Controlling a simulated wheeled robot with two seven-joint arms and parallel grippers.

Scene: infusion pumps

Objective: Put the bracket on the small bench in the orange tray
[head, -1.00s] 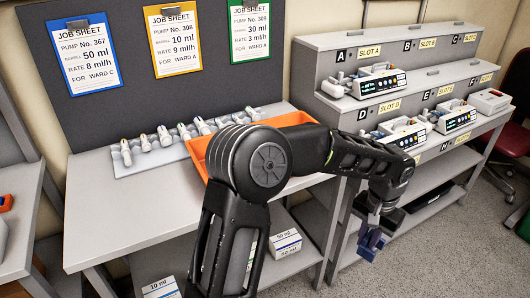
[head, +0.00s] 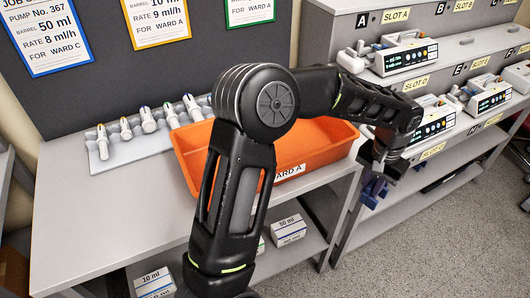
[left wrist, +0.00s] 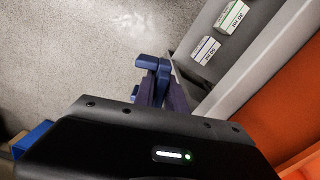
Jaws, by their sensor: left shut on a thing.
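The blue bracket (head: 374,191) hangs from my left gripper (head: 381,172), out past the right end of the table. My left gripper is shut on the bracket; in the left wrist view the bracket (left wrist: 152,75) sticks out beyond the dark gripper body, over the floor. The orange tray (head: 325,139) stands on the grey table, to the left of the gripper, with a WARD A label on its front. My left arm crosses in front of the tray and hides part of it. The tray (left wrist: 285,105) also shows at the right of the left wrist view. My right gripper is not in view.
Syringes lie in a grey rack (head: 133,137) left of the tray. Pumps (head: 405,53) stand on a stepped shelf (head: 455,60) at the right. Small boxes (head: 288,229) sit on the shelf under the table. The visible inside of the tray looks empty.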

